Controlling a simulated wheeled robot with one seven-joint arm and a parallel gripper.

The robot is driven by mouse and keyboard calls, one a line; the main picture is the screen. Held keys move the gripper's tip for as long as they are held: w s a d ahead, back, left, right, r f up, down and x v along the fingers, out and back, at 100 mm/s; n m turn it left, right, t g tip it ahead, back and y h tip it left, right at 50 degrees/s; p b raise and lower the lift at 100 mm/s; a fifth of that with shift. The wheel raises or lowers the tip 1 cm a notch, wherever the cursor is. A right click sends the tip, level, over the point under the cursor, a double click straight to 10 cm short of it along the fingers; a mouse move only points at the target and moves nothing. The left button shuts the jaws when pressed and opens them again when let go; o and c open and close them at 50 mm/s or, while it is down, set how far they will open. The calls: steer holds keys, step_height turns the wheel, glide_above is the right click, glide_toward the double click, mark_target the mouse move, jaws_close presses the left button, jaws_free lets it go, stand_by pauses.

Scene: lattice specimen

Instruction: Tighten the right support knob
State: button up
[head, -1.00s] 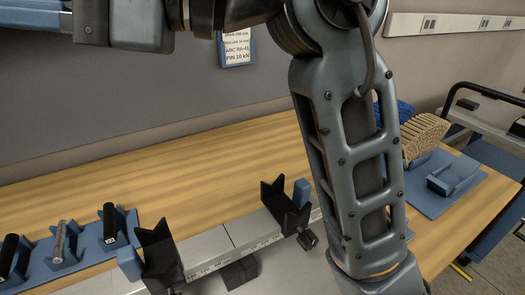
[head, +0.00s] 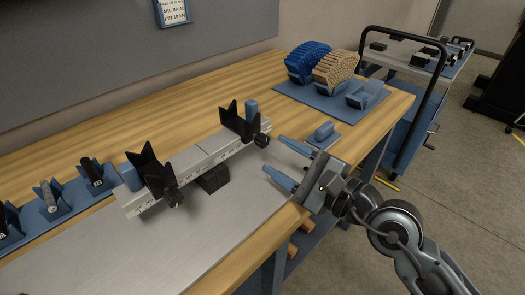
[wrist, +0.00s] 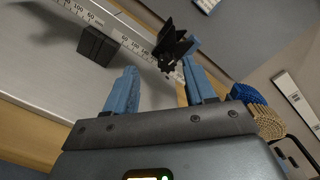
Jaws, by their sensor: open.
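The right support (head: 238,124) is a black V-shaped holder on the grey scaled rail (head: 205,155), with a blue block (head: 251,109) behind it. Its dark knob (head: 262,140) sticks out on the near right side. My gripper (head: 274,155) is open and empty, its two blue fingers pointing left toward the knob, a short gap away.
The left support (head: 150,172) has a similar knob (head: 175,197). A black block (head: 212,180) stands at the rail's near side. A blue tray (head: 330,103) holds blue and tan lattice pieces. A cart (head: 405,120) stands beyond the bench.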

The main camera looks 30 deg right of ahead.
mark_target(266, 143)
steer(key=shift+s+d+f+h, duration=0.1)
steer(key=shift+s+d+h, duration=0.1)
steer(key=shift+d, duration=0.2)
steer(key=shift+s+d+f+h, duration=0.1)
steer(key=shift+s+d, duration=0.05)
steer(key=shift+d, duration=0.25)
steer(key=shift+p+x, duration=0.4)
steer(key=shift+x, duration=3.4)
jaws_close()
